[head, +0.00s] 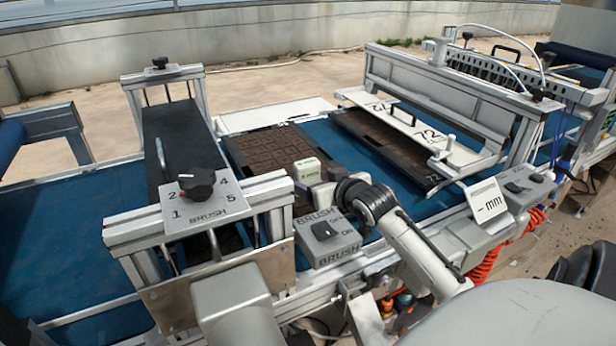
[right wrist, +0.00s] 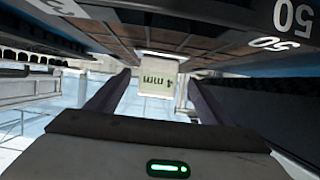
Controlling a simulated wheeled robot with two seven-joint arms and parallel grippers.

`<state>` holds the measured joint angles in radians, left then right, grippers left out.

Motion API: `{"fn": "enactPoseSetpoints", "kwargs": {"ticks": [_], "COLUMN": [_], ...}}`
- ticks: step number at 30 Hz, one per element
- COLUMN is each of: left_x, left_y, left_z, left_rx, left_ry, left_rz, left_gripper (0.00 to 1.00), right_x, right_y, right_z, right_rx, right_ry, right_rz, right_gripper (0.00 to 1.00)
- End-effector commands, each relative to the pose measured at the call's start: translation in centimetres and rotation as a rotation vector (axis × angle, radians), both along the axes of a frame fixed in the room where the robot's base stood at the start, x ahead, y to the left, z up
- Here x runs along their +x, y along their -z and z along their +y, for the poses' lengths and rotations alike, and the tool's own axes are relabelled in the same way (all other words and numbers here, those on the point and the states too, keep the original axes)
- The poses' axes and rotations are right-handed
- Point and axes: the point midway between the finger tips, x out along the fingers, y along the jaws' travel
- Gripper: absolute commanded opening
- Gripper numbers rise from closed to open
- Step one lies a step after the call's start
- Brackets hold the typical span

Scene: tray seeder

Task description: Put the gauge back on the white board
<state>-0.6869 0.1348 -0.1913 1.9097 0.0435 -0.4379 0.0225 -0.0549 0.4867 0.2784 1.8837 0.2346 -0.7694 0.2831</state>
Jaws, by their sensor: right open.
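The gauge (head: 307,171) is a small pale block with a greenish side, at the right edge of the dark seed tray in the head view. In the right wrist view the gauge (right wrist: 157,84) reads "4 mm" upside down. My right gripper (head: 318,186) is open beside it. The gauge shows between the fingertips, with a gap on each side; I cannot tell how deep it lies between them. A plain white board (head: 275,114) lies flat behind the tray; another white board, marked 72 (head: 462,157), spans the belt farther right. My left gripper is not in view.
The dark seed tray (head: 235,150) lies on the blue belt (head: 345,150). The BRUSH switch box (head: 325,235) and the dial post (head: 205,215) stand in front. A white "mm" sign (head: 488,207) stands at right near a metal frame.

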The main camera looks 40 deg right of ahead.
Motion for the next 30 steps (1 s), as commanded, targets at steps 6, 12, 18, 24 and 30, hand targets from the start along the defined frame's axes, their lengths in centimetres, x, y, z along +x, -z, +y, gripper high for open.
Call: {"fn": "enactPoseSetpoints", "kwargs": {"ticks": [6, 12, 18, 24, 30], "left_x": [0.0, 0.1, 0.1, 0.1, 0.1], "left_y": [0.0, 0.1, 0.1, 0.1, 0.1], "left_z": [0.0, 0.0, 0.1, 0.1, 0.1], "left_rx": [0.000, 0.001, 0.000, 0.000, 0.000], "left_ry": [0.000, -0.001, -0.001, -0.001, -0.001], "left_rz": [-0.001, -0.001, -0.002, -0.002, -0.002], "left_gripper": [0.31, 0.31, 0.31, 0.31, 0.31], "right_x": [2.3, 4.4, 4.8, 4.7, 4.7], "right_y": [1.0, 2.0, 2.2, 2.2, 2.2], "right_z": [-1.0, -1.6, -1.7, -1.7, -1.7], "right_rx": [0.001, 0.003, 0.003, 0.003, 0.003], "right_ry": [0.003, 0.002, 0.001, 0.001, 0.001], "right_rz": [0.001, 0.001, 0.001, 0.001, 0.001], "right_gripper": [0.73, 0.73, 0.73, 0.58, 0.25]}}
